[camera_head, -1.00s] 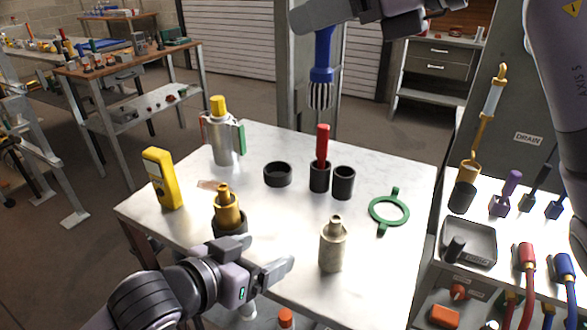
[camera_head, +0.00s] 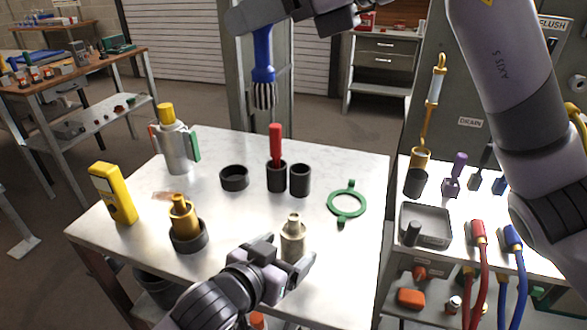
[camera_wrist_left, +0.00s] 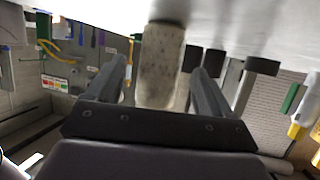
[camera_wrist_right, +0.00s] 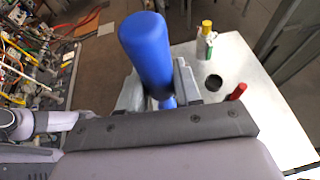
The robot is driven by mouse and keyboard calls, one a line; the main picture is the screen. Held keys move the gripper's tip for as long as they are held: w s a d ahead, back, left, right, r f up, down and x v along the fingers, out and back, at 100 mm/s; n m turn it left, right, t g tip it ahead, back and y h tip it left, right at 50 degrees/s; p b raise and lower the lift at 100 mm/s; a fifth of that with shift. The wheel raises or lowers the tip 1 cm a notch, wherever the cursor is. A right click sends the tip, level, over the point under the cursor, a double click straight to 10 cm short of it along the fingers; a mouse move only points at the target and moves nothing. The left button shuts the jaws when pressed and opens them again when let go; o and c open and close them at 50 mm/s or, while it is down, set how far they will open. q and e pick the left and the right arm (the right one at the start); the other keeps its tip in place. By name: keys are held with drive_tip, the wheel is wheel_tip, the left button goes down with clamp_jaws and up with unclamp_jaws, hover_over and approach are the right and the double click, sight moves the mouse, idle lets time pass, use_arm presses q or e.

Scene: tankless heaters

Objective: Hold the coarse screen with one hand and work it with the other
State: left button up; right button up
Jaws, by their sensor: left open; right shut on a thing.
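The coarse screen, a speckled beige cylinder with a narrow neck (camera_head: 292,240), stands upright on the metal table. My left gripper (camera_head: 287,254) is open at it, with one finger on each side. In the left wrist view the screen (camera_wrist_left: 160,65) stands between the spread fingers (camera_wrist_left: 160,82); contact cannot be told. My right gripper (camera_head: 262,28) is shut on a blue-handled brush (camera_head: 264,72) and holds it above the table's far edge, striped bristles down. In the right wrist view the blue handle (camera_wrist_right: 147,48) sits between the fingers.
On the table (camera_head: 345,170) are a brass fitting in a black ring (camera_head: 184,220), a yellow meter (camera_head: 113,195), a bottle (camera_head: 175,145), black cups (camera_head: 300,180) with a red-handled tool (camera_head: 276,145), and a green ring (camera_head: 347,203). A side bench with a grey tray (camera_head: 428,225) is at right.

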sight(286, 251)
use_arm(q)
drive_tip(key=shift+x, duration=1.75)
drive_tip(key=c, duration=1.1)
